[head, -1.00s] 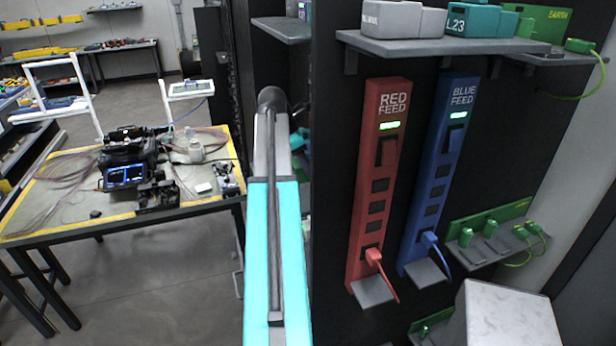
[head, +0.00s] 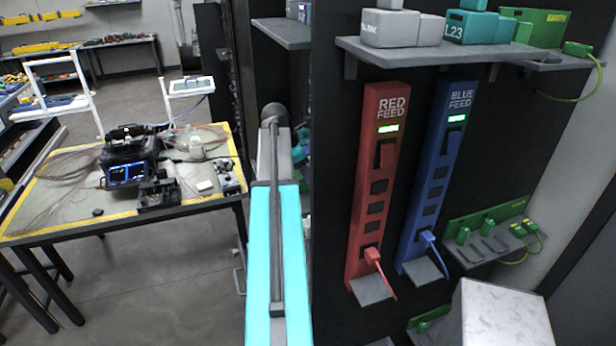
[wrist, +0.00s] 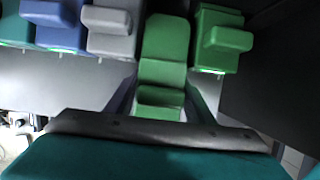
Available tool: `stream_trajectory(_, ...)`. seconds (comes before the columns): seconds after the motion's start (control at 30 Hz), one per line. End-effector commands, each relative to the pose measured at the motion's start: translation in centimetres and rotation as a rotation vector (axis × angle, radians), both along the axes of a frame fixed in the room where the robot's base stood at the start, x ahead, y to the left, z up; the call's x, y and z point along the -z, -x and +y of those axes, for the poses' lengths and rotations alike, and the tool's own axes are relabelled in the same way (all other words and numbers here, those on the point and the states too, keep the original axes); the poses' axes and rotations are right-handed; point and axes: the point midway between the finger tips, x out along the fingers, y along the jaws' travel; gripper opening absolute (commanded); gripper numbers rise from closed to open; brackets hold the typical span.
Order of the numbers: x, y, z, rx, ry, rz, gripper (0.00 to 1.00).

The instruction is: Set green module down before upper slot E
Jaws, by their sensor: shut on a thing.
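In the wrist view my gripper (wrist: 162,108) is shut on the handle end of a green module (wrist: 164,50). The module's body points away from the wrist. It lies between a grey module (wrist: 108,32) on the left and another green module (wrist: 220,38) on the right, at the row they form. I cannot tell whether it rests on a surface or hangs above it. No slot label is readable. In the head view my gripper and the held module are hidden behind the black rack panel.
A blue module (wrist: 60,28) and a teal one stand further left in the row. In the head view, a red feed strip (head: 378,190) and a blue feed strip (head: 436,190) hang on the panel, below a shelf (head: 440,50) of modules. A yellow-edged worktable (head: 90,222) stands left.

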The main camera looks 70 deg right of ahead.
Motion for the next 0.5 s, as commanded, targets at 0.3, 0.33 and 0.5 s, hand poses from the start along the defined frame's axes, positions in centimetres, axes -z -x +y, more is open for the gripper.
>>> stream_trajectory(0.3,0.24,0.02,0.00,0.000,0.000,0.000,0.67)
stream_trajectory(0.33,0.23,0.01,0.00,0.000,0.000,0.000,0.67)
stream_trajectory(0.5,0.24,0.02,-0.01,0.000,0.000,0.000,0.67)
